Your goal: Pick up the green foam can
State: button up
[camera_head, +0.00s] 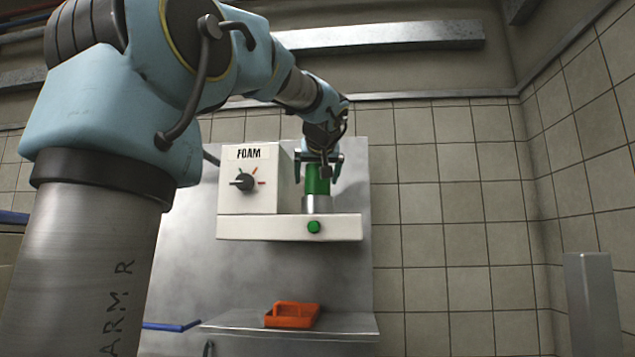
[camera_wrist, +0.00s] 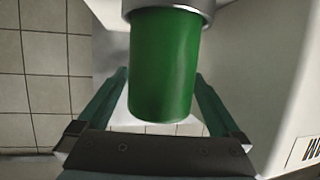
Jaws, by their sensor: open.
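The green foam can (camera_head: 317,181) stands upright on the white foam machine (camera_head: 290,227), in a metal collar (camera_head: 317,204) to the right of the dial box. In the wrist view the green can (camera_wrist: 163,70) fills the middle, with its metal collar at the top edge. My gripper (camera_head: 320,172) is at the can from above. Its two teal fingers (camera_wrist: 160,98) are open, one on each side of the can. Gaps show between the fingers and the can, and no grip on it is visible.
The machine's box (camera_head: 255,180), with a dial and the word FOAM, stands close left of the can. A green button (camera_head: 314,227) is on the machine's front. An orange tray (camera_head: 292,315) lies on a metal shelf (camera_head: 345,325) below. A metal post (camera_head: 592,300) stands at right.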

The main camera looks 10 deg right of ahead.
jog(key=shift+w+f, duration=0.15)
jog(key=shift+w, duration=0.2)
jog(key=shift+c, duration=0.2)
grip_shut()
dwell(0.4)
